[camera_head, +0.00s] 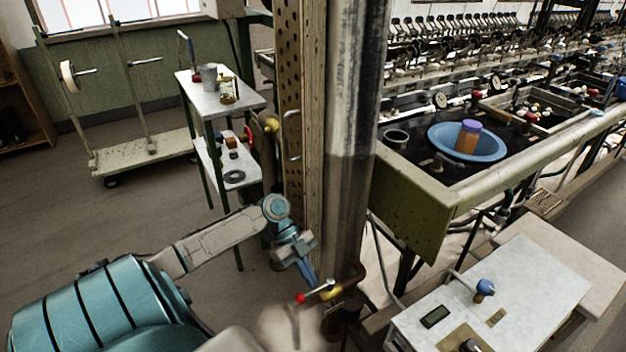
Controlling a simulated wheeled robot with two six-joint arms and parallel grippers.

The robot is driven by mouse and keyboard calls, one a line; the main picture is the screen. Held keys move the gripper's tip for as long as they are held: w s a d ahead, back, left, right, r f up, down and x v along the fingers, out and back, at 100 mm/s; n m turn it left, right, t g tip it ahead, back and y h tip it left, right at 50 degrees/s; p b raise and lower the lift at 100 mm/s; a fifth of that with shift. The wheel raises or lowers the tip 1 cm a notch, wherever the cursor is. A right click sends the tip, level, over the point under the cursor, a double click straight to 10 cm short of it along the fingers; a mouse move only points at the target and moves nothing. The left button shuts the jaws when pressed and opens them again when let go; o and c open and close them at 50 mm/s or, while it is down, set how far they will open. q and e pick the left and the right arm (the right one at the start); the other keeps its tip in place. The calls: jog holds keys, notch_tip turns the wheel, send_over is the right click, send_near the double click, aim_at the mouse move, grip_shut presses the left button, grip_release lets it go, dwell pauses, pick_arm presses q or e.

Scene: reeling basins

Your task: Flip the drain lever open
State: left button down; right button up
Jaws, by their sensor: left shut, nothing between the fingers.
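A small lever (316,291) with a red knob at its left end sits on a brass valve (331,294), on brown pipework at the foot of the grey column. The lever slants slightly, its red end lower and to the left. My left gripper (311,281) comes in from the left with its blue fingers shut and empty, pointing down. Its tips are just above the lever in the picture; I cannot tell whether they touch it. My right gripper is not in view.
The grey column (352,150) stands close beside the valve. A green basin bench (415,205) with a blue bowl (490,148) is at right. A pale box (545,275) with a blue-knobbed lever stands front right. A small stand (240,101) is behind my arm.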

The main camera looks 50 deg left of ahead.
pick_arm(q)
jog(key=v, duration=0.4)
jog(key=shift+w+d, duration=0.1)
jog(key=shift+w, duration=0.15)
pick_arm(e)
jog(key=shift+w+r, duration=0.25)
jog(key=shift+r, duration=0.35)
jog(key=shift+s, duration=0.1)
